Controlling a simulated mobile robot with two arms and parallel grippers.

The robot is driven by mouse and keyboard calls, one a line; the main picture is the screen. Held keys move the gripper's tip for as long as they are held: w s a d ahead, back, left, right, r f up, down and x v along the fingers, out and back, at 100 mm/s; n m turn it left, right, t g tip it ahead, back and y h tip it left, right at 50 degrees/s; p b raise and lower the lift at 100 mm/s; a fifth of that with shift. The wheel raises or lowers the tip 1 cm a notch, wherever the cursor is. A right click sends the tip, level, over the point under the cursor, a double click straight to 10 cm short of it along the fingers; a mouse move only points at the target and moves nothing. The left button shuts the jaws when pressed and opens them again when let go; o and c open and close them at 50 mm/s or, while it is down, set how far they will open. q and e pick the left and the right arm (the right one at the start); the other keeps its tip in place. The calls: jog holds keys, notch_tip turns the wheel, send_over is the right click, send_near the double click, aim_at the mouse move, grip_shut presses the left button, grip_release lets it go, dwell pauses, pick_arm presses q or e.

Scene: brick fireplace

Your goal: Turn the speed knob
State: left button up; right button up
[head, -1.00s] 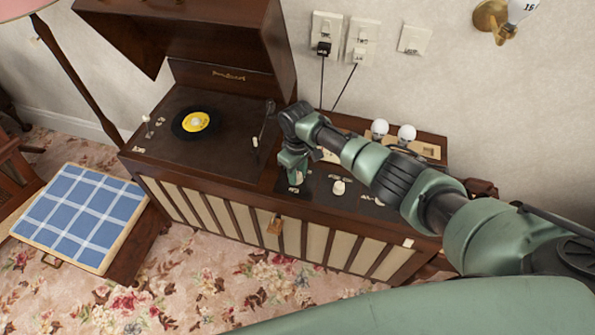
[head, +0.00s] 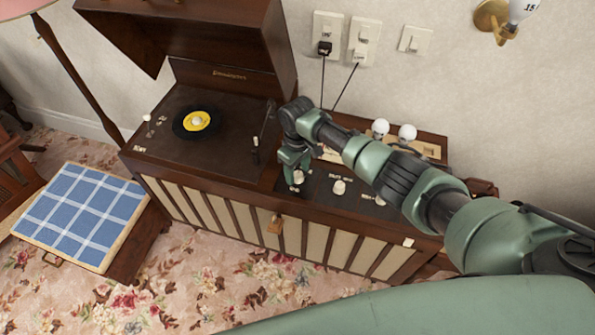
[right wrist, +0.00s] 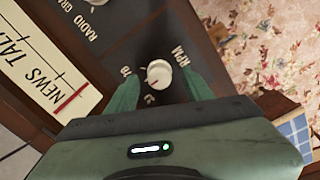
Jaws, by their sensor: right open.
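The speed knob (right wrist: 158,73) is a round cream knob on the dark control panel, marked "RPM" and "78" in the right wrist view. In the head view the knob (head: 298,177) shows just under my right gripper (head: 294,175). In the right wrist view my right gripper (right wrist: 159,80) is open, with one green finger on each side of the knob. I see a gap on both sides, but cannot tell how deep the fingertips sit. My left gripper is not in view.
The panel belongs to a wooden record console with a turntable (head: 197,122) at left. Other cream knobs (head: 339,187) stand to the right on the panel. Two light bulbs (head: 407,132) are behind my arm. A blue checked stool (head: 80,212) stands at left.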

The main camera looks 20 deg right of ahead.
aim_at(298, 174)
notch_tip(298, 174, up, 7)
jog(key=shift+f, duration=0.1)
dwell(0.6)
